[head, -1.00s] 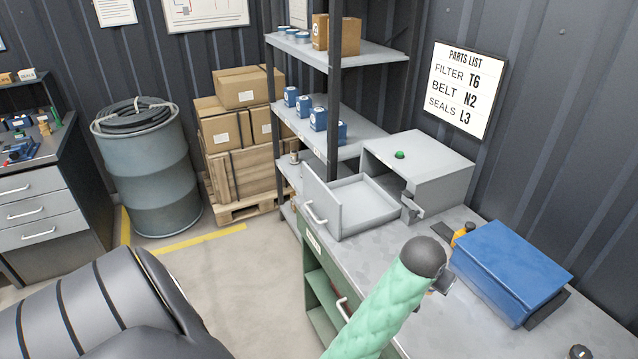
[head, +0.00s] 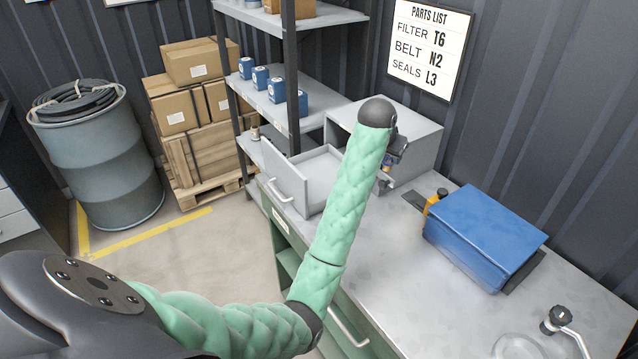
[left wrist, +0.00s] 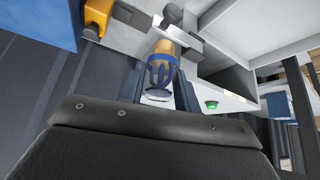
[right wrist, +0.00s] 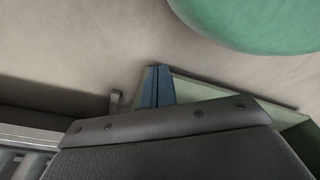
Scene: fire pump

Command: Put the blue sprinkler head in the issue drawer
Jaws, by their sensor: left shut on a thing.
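The blue sprinkler head (left wrist: 160,75), blue with a tan body, is held between the fingers of my left gripper (left wrist: 160,92) in the left wrist view. In the head view my left gripper (head: 394,158) is partly hidden by my green forearm, beside the grey cabinet's front, with a bit of the sprinkler head (head: 386,167) showing. The open grey drawer (head: 285,172) extends from the cabinet, left of the gripper; its visible floor looks bare. My right gripper (right wrist: 157,86) shows in the right wrist view with its fingers together and nothing between them.
The grey cabinet (head: 420,140) stands on the workbench (head: 400,260). A blue box (head: 485,235) and a yellow item (head: 434,202) sit to its right. Shelves with small blue boxes (head: 276,88) stand behind the drawer. A tap (head: 562,320) is at the lower right.

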